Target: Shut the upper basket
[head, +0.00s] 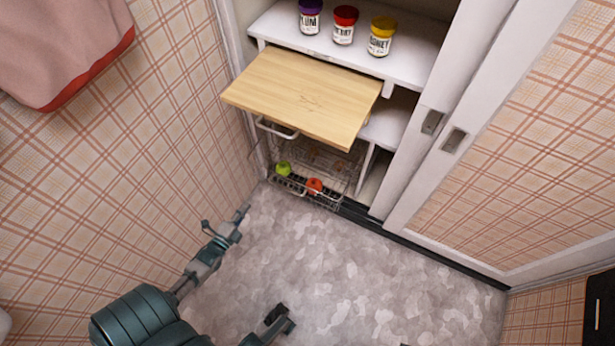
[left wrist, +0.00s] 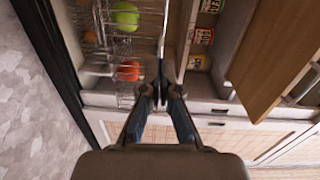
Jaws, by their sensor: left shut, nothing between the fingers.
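The upper basket sits under a wooden board in the cupboard. Its pale handle bar (head: 277,128) sticks out below the board, and the board hides most of the basket. The lower wire basket (head: 322,201) holds a green fruit (head: 283,168) and a red fruit (head: 314,186). My left gripper (head: 243,211) is shut and empty, in front of the cupboard near the left wall. In the left wrist view, my closed fingertips (left wrist: 160,77) point toward the cupboard, and the wire baskets show at upper left. I cannot tell contact there.
The wooden board (head: 300,95) juts out above the baskets. Several jars, one with a yellow lid (head: 381,36), stand on the white shelf (head: 408,68). Sliding doors (head: 500,140) close off the right. A pink cloth (head: 60,45) hangs at left. The grey floor (head: 340,270) is clear.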

